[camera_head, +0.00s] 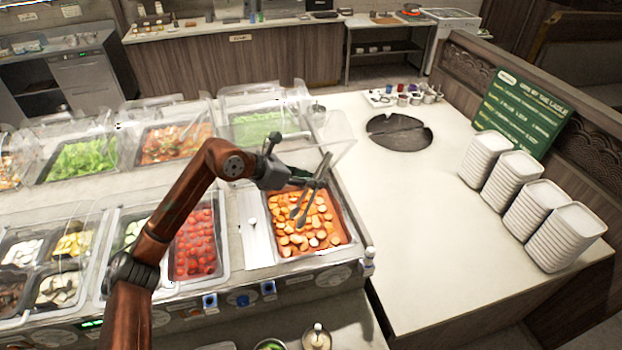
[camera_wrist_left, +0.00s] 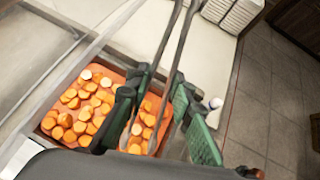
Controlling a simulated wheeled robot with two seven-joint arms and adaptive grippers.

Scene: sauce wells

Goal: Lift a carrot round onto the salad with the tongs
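Orange carrot rounds (camera_head: 318,226) fill a rectangular tray (camera_head: 348,240) at the right end of the counter. They also show in the left wrist view (camera_wrist_left: 88,100). My left gripper (camera_head: 307,183) is over the back of this tray, its green-padded fingers shut on metal tongs (camera_head: 299,212). In the left wrist view, the tongs (camera_wrist_left: 172,60) run between the fingers (camera_wrist_left: 165,110). Their lower ends point down at the carrots; I cannot tell whether a round is between them. A bowl with green salad (camera_head: 270,346) is partly cut off at the bottom edge. My right gripper is out of view.
A clear lid (camera_head: 330,140) stands raised behind the carrot tray. A tray of red tomatoes (camera_head: 196,245) lies to its left. A small white-capped bottle (camera_head: 369,256) stands at the front right corner. The white counter (camera_head: 420,220) to the right is mostly clear, with stacked white plates (camera_head: 545,225) beyond.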

